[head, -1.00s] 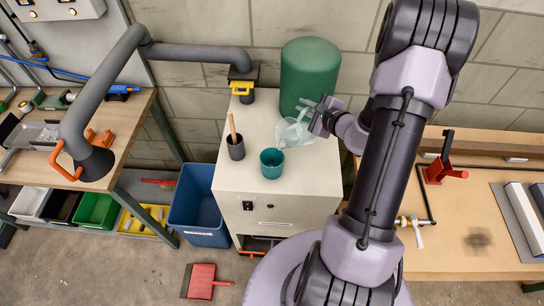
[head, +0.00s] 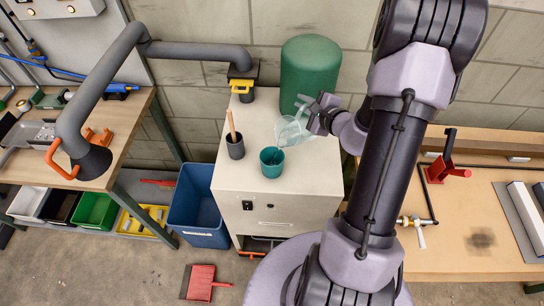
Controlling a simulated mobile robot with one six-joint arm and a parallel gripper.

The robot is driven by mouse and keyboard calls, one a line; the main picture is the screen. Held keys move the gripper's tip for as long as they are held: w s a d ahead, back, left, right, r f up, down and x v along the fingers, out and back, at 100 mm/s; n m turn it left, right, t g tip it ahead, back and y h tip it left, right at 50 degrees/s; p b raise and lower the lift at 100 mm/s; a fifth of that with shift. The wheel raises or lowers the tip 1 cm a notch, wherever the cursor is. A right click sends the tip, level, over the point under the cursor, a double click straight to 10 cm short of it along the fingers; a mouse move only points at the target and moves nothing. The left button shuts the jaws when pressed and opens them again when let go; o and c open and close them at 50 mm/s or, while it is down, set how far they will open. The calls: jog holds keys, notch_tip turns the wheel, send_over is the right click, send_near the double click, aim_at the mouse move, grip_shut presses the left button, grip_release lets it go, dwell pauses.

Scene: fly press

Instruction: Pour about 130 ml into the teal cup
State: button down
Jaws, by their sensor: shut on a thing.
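The teal cup (head: 272,162) stands upright on top of the beige cabinet (head: 320,178), near its middle. A clear jug (head: 294,132) is held just behind and to the right of the cup, tilted to the left with its lip close to the cup's rim. My gripper (head: 318,112) is shut on the jug at its right side. Some liquid seems to show inside the cup, but its level is too small to read. I cannot make out a stream clearly.
A dark pot with a wooden-handled tool (head: 235,147) stands left of the cup. A green tank (head: 309,70) rises behind the jug. A grey duct (head: 200,55) with a yellow clamp ends at the cabinet's back left. The cabinet's front left top is clear.

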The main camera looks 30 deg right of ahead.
jog(key=shift+s+a+r+n+h+b, duration=0.1)
jog(key=shift+a+r+n+h+b, duration=0.35)
jog(key=shift+b, duration=0.6)
jog(key=shift+r+p, duration=0.25)
jog(key=shift+p, duration=0.3)
jog(key=d+m+y+p, duration=0.1)
jog(key=p, duration=0.3)
jog(key=shift+f+m, duration=0.15)
jog(key=shift+m, duration=0.1)
jog(key=shift+m+y, duration=0.35)
jog(key=shift+m, duration=0.05)
jog(key=f, duration=0.1)
jog(key=d+f, duration=0.1)
jog(key=d+f+b, duration=0.1)
jog(key=shift+w+f, duration=0.25)
jog(key=shift+w, duration=0.1)
jog(key=shift+f+m+g+y, duration=0.3)
jog(key=shift+f, duration=0.05)
jog(key=shift+d+f+m, duration=0.25)
jog(key=shift+f+m, duration=0.05)
jog(key=shift+f, duration=0.3)
jog(key=r+p, duration=0.1)
jog(key=r, duration=0.1)
jog(key=d+r+p, duration=0.1)
jog(key=p, duration=0.1)
jog(key=shift+w+r+y, duration=0.2)
jog(key=shift+r+y, duration=0.15)
jog(key=shift+y, duration=0.05)
